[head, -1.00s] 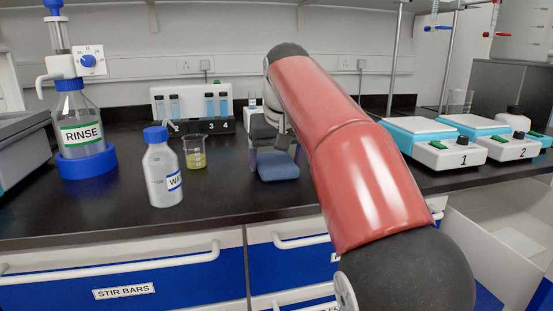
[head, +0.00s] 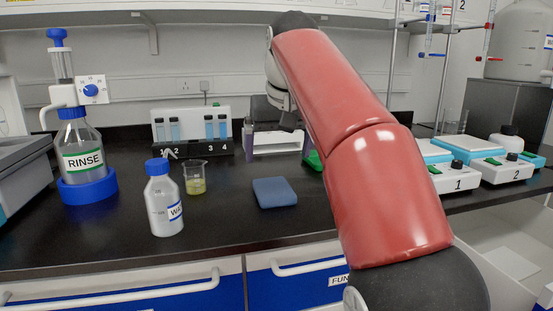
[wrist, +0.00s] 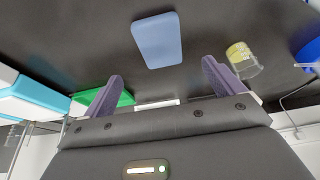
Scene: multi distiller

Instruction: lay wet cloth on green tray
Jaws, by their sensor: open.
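The wet cloth is a folded blue pad (head: 274,192) lying flat on the black bench, apart from my gripper. It also shows in the wrist view (wrist: 158,40), beyond my fingertips. My gripper (head: 278,142) is open and empty, above and behind the cloth; its two purple fingers also show in the wrist view (wrist: 162,76). The green tray (head: 313,160) shows only as a small piece beside my red arm, which hides the rest. In the wrist view the green tray (wrist: 92,98) is partly hidden behind a finger.
The rinse dispenser (head: 84,160) is far left; scales (head: 458,180) are right. The bench front is clear.

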